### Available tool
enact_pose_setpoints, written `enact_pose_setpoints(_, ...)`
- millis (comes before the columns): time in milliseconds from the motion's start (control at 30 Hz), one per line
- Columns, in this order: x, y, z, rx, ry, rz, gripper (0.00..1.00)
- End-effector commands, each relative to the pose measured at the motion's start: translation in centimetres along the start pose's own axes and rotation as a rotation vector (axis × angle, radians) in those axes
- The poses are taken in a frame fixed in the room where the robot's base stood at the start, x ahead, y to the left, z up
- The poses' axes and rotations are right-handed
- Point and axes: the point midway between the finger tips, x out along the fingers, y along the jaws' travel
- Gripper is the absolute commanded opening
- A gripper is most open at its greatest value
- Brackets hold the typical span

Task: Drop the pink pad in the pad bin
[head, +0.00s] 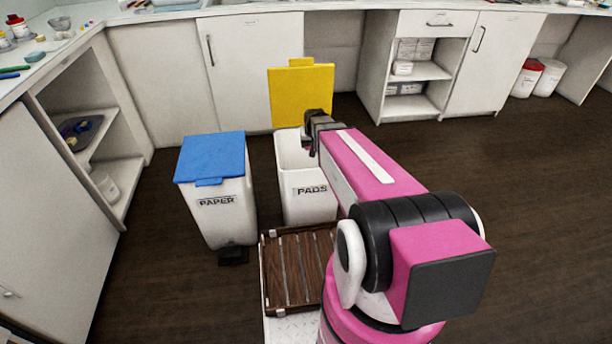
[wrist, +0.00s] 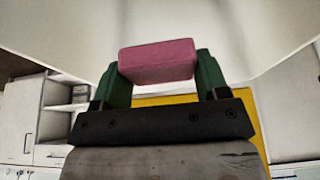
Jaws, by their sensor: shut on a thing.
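The pink pad (wrist: 157,61) is held between the two green fingers of my gripper (wrist: 158,78) in the wrist view. In the head view my gripper (head: 310,143) is at the far end of the pink arm, at the right part of the pad bin's mouth. The pad is mostly hidden there. The pad bin (head: 309,208) is white and labelled PADS. Its yellow lid (head: 301,96) stands open at the back, and also shows behind my gripper in the wrist view (wrist: 165,99). I cannot tell exactly how high the pad is relative to the rim.
A white paper bin (head: 219,213) with a shut blue lid (head: 211,157) stands just left of the pad bin. A slatted wooden tray (head: 292,270) is in front. White cabinets (head: 247,65) line the back. Dark floor (head: 530,190) is clear on the right.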

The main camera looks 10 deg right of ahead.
Motion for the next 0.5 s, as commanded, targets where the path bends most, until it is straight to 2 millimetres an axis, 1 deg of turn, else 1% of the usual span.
enact_pose_setpoints(67, -0.02, 0.0, 0.0, 0.0, 0.0, 0.0, 0.42)
enact_pose_setpoints(100, -0.03, 0.0, -0.01, 0.0, 0.0, 0.0, 0.78)
enact_pose_setpoints(167, -0.03, 0.0, -0.01, 0.0, 0.0, 0.0, 0.97)
enact_pose_setpoints(500, -0.31, 0.0, 0.02, 0.0, 0.0, 0.0, 0.98)
